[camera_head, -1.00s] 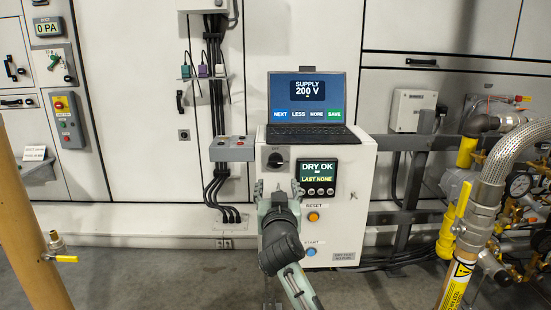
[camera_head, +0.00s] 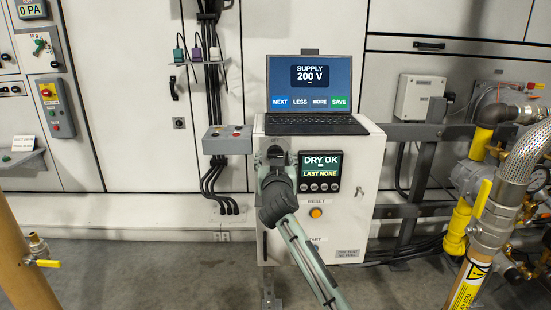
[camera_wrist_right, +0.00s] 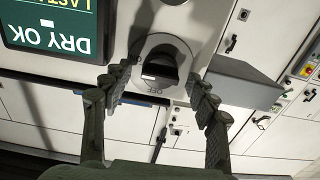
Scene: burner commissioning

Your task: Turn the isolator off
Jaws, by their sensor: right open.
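The isolator is a black rotary knob on a pale round plate, shown in the right wrist view (camera_wrist_right: 162,64) on the white cabinet's front. An OFF label sits at the plate's edge, and a pale mark shows at one side of the knob. In the head view the knob (camera_head: 275,152) is partly covered by my right gripper (camera_head: 275,163). My right gripper is open, with its fingers (camera_wrist_right: 160,82) on either side of the knob. The knob is between the fingers in that view, but I cannot tell whether they touch it. My left gripper is not in view.
Beside the knob is a DRY OK display (camera_head: 320,171). A laptop (camera_head: 311,92) stands on the cabinet (camera_head: 350,205). A grey switch box (camera_head: 227,139) is close on the left. Pipes and a braided hose (camera_head: 522,155) stand at the right.

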